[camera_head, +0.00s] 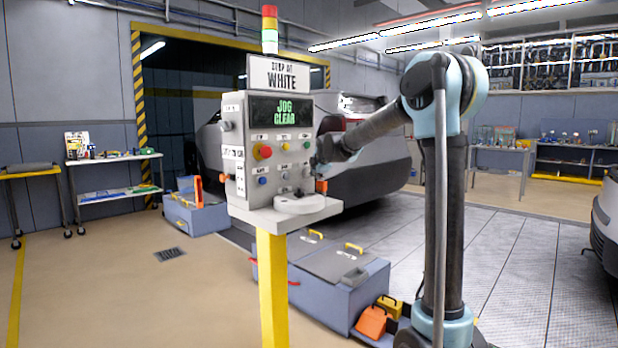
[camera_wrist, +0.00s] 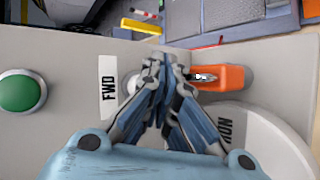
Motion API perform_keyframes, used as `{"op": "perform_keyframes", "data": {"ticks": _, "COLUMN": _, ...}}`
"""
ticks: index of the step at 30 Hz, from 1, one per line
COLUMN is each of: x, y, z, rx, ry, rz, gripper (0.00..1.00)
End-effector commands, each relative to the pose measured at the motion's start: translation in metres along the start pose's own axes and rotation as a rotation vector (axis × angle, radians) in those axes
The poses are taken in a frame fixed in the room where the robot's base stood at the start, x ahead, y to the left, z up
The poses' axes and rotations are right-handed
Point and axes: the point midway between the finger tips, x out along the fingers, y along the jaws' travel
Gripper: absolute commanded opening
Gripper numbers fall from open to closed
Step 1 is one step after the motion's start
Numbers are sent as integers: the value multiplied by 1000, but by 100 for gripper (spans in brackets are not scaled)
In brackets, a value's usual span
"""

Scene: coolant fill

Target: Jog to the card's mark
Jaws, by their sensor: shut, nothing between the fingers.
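The card (camera_head: 285,74) on top of the grey control box reads "STOP AT WHITE". Below it, the display (camera_head: 281,111) shows "JOG CLEAR" in green. My gripper (camera_wrist: 165,62) is shut and empty, its fingertips together just right of the "FWD" label (camera_wrist: 108,86). What lies directly under the fingertips is hidden, and I cannot tell if they touch it. An orange part (camera_wrist: 222,78) is close to their right. A pale round disc (camera_wrist: 262,145) with a partly covered label lies at lower right; it also shows on the pedestal shelf in the head view (camera_head: 299,204).
A green button (camera_wrist: 20,92) is at the wrist view's left. The box's front has a red knob (camera_head: 262,152) and several buttons. Blue-grey chests (camera_head: 325,273) sit behind the yellow post (camera_head: 271,290).

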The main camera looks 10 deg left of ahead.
Motion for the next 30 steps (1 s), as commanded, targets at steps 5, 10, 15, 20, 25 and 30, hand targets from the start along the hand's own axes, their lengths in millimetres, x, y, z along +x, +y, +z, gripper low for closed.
{"op": "perform_keyframes", "data": {"ticks": 5, "x": -4, "y": -3, "z": 3, "rx": 0, "ry": 0, "rz": 0, "gripper": 0}}
{"op": "perform_keyframes", "data": {"ticks": 10, "x": -4, "y": -3, "z": 3, "rx": 0, "ry": 0, "rz": 0, "gripper": 0}}
{"op": "perform_keyframes", "data": {"ticks": 15, "x": -5, "y": -4, "z": 4, "rx": 1, "ry": 0, "rz": 0, "gripper": 0}}
{"op": "perform_keyframes", "data": {"ticks": 20, "x": -11, "y": -8, "z": 9, "rx": 1, "ry": -1, "rz": 0, "gripper": 0}}
{"op": "perform_keyframes", "data": {"ticks": 25, "x": -20, "y": -15, "z": 15, "rx": 1, "ry": -1, "rz": 0, "gripper": 0}}
{"op": "perform_keyframes", "data": {"ticks": 30, "x": -30, "y": -22, "z": 22, "rx": 0, "ry": -1, "rz": 0, "gripper": 0}}
